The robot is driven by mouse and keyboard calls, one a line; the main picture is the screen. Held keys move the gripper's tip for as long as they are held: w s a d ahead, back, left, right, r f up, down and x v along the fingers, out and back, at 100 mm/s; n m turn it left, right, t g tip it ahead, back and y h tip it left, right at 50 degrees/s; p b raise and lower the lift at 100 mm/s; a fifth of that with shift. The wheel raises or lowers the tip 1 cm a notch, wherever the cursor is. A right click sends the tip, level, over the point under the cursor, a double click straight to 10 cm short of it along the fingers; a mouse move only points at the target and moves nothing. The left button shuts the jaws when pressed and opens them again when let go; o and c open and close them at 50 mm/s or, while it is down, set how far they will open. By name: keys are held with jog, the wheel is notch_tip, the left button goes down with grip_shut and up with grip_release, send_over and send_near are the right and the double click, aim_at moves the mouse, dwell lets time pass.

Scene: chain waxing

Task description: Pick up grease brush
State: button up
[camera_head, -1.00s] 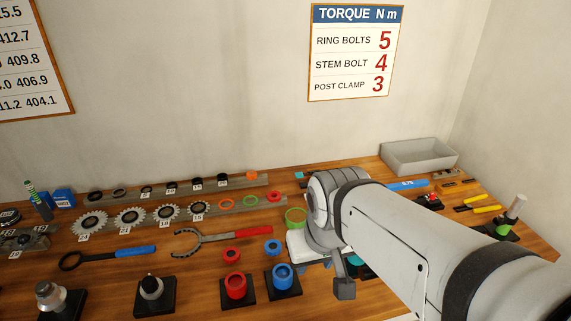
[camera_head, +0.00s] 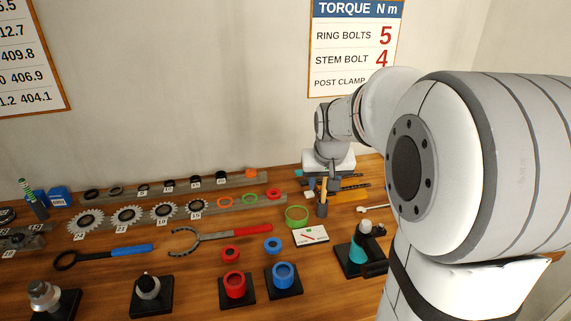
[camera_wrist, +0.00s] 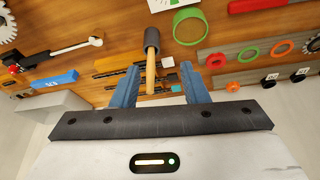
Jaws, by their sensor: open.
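The grease brush shows in the head view as a pale wooden handle (camera_head: 324,186) rising from a dark grey cylinder (camera_head: 322,209), upright on the bench. I cannot tell whether the cylinder is a cup or part of the brush; the bristles are not visible. In the wrist view, the wooden handle (camera_wrist: 150,76) points toward the camera, with the dark cylinder beyond. My gripper (camera_wrist: 159,82) is open, its two blue fingers to either side of the handle in the picture, with no contact visible. In the head view, my gripper (camera_head: 331,181) is close above and beside the handle.
A green ring (camera_head: 297,216) and a white card (camera_head: 310,235) lie close to the dark cylinder. A black stand with a teal part (camera_head: 357,255) is nearer the front. Dark tools (camera_head: 350,186) lie behind. Sprockets and coloured rings fill the left side.

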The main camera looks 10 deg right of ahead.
send_over(324, 190)
jog(key=s, duration=0.2)
notch_tip(324, 190, down, 2)
jog(key=p+x, duration=0.1)
jog(key=x, duration=0.7)
jog(key=shift+a, duration=0.15)
jog(key=shift+r, duration=0.1)
grip_shut()
